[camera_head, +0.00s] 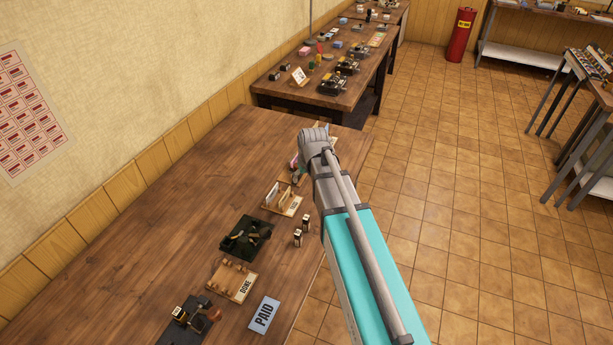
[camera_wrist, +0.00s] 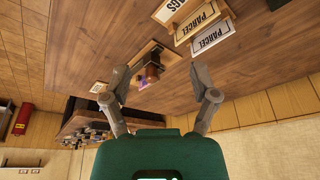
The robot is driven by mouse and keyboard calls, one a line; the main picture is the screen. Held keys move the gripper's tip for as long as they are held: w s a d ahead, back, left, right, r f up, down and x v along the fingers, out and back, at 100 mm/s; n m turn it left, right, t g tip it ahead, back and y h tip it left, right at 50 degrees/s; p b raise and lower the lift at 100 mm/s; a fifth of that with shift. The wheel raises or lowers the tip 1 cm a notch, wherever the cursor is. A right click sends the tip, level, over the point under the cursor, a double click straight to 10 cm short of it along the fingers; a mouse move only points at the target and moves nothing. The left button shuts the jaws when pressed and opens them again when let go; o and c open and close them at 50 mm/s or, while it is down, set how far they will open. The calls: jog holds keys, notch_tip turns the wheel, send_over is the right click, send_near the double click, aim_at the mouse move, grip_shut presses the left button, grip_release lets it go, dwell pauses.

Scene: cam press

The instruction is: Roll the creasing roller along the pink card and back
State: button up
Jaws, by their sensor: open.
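My gripper (camera_wrist: 160,76) is open in the wrist view, its two grey fingers spread apart with nothing held between them. Past the fingertips, on the table, is a small wooden stand (camera_wrist: 149,54) with a dark brown rounded piece (camera_wrist: 152,72) and a small purple-pink patch (camera_wrist: 143,84). I cannot tell for sure whether these are the creasing roller and the pink card. In the head view a small pink piece (camera_head: 294,161) shows beside my arm's end. My arm hides most of that spot and my gripper there.
Along the brown table (camera_head: 150,210) stand a wooden rack (camera_head: 283,199), a dark green device (camera_head: 246,237), a wooden tray marked DONE (camera_head: 233,281), a PAID card (camera_head: 264,315) and a black stamp device (camera_head: 188,328). The table's left side is clear.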

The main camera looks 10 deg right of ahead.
jog(key=shift+s, duration=0.1)
jog(key=s+m+g, duration=0.1)
jog(key=s+g, duration=0.2)
jog(key=s, duration=1.4)
jog(key=shift+s+f+h, duration=0.3)
jog(key=shift+s+f, duration=0.1)
jog(key=shift+a, duration=0.1)
jog(key=shift+c, duration=1.3)
